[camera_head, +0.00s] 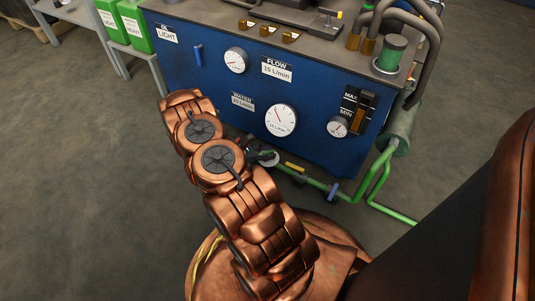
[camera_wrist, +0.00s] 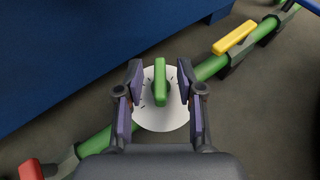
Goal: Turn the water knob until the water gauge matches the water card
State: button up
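The water knob is a green bar handle (camera_wrist: 160,78) over a white dial with black marks, on a green pipe in the wrist view. My gripper (camera_wrist: 161,88) is open, with one finger on each side of the handle and gaps showing between. In the head view the gripper (camera_head: 264,158) is small and partly hidden by my copper arm. The water gauge (camera_head: 281,120) is a round white dial with a needle on the blue cabinet front; its small number is not clear. The water card (camera_head: 242,101), left of it, is partly legible, perhaps 20 L/min.
The blue cabinet also carries a flow gauge (camera_head: 236,60), a flow card (camera_head: 276,69) reading 15 L/min, and a lower right dial (camera_head: 338,127). A yellow handle (camera_wrist: 235,37) and a red one (camera_wrist: 30,169) sit along the pipe. Green canisters (camera_head: 134,25) stand back left.

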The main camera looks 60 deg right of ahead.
grip_shut()
dwell(0.4)
